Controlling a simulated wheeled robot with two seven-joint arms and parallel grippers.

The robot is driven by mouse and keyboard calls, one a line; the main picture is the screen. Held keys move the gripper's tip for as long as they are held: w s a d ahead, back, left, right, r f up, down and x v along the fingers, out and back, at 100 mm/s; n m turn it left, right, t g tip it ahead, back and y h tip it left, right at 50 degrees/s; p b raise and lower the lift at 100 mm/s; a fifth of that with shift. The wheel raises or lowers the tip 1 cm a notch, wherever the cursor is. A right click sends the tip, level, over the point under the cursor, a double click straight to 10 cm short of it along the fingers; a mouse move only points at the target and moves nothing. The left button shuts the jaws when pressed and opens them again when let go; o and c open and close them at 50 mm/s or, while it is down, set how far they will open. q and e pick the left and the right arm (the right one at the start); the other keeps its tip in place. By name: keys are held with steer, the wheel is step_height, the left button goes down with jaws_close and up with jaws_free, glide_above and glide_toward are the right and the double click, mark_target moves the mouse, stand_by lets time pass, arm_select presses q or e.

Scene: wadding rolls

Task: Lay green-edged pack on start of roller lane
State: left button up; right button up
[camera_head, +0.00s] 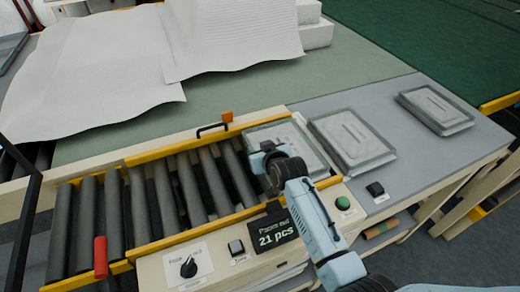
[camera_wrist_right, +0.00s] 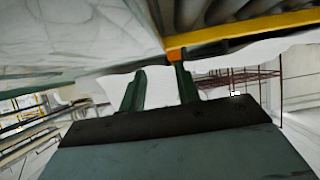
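A flat pale pack (camera_head: 312,150) with a grey-green border lies at the right end of the roller lane (camera_head: 165,195), between its yellow rails. My right gripper (camera_head: 268,158) is over this pack's left part and hides some of it. Its fingertips are hidden in the head view. In the right wrist view the two dark fingers (camera_wrist_right: 160,90) stand apart with nothing visible held between them. A large pale surface fills that view's upper left; I cannot tell whether it is the pack. My left gripper is not in view.
Two more packs, one near (camera_head: 352,140) and one farther right (camera_head: 435,108), lie on the grey table (camera_head: 400,165). A control panel with a green button (camera_head: 343,203) and display (camera_head: 276,233) fronts the lane. An orange-tipped bracket (camera_head: 227,117) stands at the back rail. The left rollers are clear.

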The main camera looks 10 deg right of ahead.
steer(key=shift+r, duration=0.55)
steer(key=shift+s+r+p, duration=0.2)
steer(key=shift+s+p, duration=0.1)
steer(key=shift+p, duration=0.05)
steer(key=v, duration=1.1)
steer(key=shift+s+p, duration=0.15)
steer(key=shift+p, duration=0.15)
